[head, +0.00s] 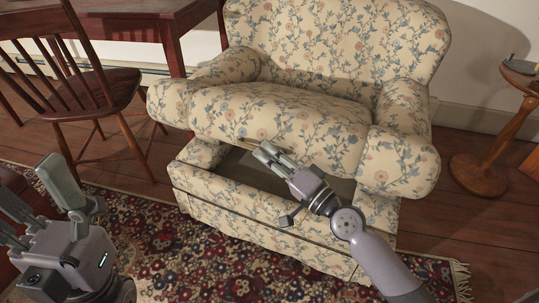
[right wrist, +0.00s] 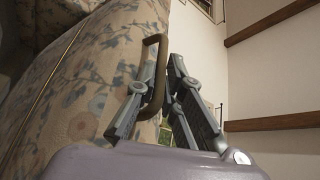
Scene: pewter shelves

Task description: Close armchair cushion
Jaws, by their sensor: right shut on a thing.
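The floral armchair (head: 385,145) stands in the middle of the head view. Its thick seat cushion (head: 300,120) is raised at the front, leaving a gap above a dark hollow (head: 240,170) in the seat base. My right gripper (head: 265,154) is at the cushion's front lower edge. In the right wrist view, my right gripper is shut on a curved brass-coloured handle (right wrist: 157,72) beside the floral cloth (right wrist: 85,85). In the head view the fingers hide most of the handle. My left gripper (head: 38,198) is open and empty at lower left, away from the armchair.
A wooden chair (head: 105,85) and a dark wooden table (head: 150,12) stand at left. A small round side table (head: 480,172) stands at right. A patterned red rug (head: 190,255) covers the floor before the armchair.

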